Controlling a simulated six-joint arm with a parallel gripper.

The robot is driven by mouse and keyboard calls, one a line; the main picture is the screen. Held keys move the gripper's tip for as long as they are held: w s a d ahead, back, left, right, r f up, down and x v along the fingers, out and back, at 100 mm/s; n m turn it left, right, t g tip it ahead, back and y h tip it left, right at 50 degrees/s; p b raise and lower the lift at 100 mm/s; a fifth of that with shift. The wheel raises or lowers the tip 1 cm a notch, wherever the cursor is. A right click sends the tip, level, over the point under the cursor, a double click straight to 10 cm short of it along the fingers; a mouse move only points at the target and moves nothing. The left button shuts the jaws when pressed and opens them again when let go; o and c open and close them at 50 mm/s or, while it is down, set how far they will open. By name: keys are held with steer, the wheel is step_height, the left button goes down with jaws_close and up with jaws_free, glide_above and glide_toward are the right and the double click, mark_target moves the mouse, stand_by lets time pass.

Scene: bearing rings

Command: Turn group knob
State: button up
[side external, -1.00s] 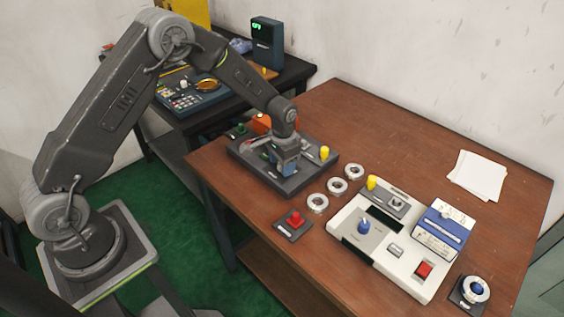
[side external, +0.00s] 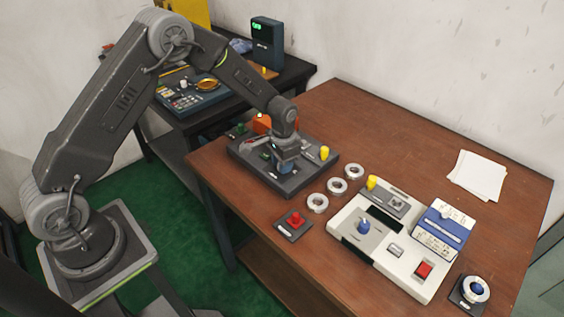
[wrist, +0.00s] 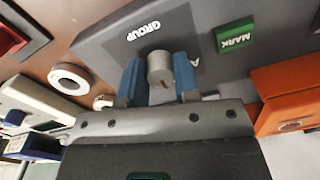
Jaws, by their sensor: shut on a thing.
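The group knob (wrist: 160,68) is a grey cylinder with a small red mark, on a dark panel (wrist: 100,42) beside the white word GROUP. My gripper (wrist: 159,76) points down at the panel, with one blue finger on each side of the knob. It is shut on the knob. In the side external view my gripper (side external: 285,163) is over the dark panel (side external: 262,176) on the wooden table, and its fingers hide the knob there.
A green MARK button (wrist: 235,36) and an orange box (wrist: 288,95) are close to my gripper. A yellow knob (side external: 324,153) stands on the same panel. Several metal rings (side external: 337,186), a red button (side external: 295,219) and a white console (side external: 380,250) are to the right.

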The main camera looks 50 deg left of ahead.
steer(key=m, duration=0.6)
steer(key=shift+a, duration=0.1)
steer(key=m, duration=0.5)
steer(key=shift+m, duration=0.3)
stand_by(0.3)
steer(key=o, duration=0.9)
steer(key=shift+r, duration=0.1)
steer(key=r, duration=1.3)
steer(key=shift+s+r, duration=0.2)
steer(key=shift+r, duration=0.15)
steer(key=shift+r, duration=0.1)
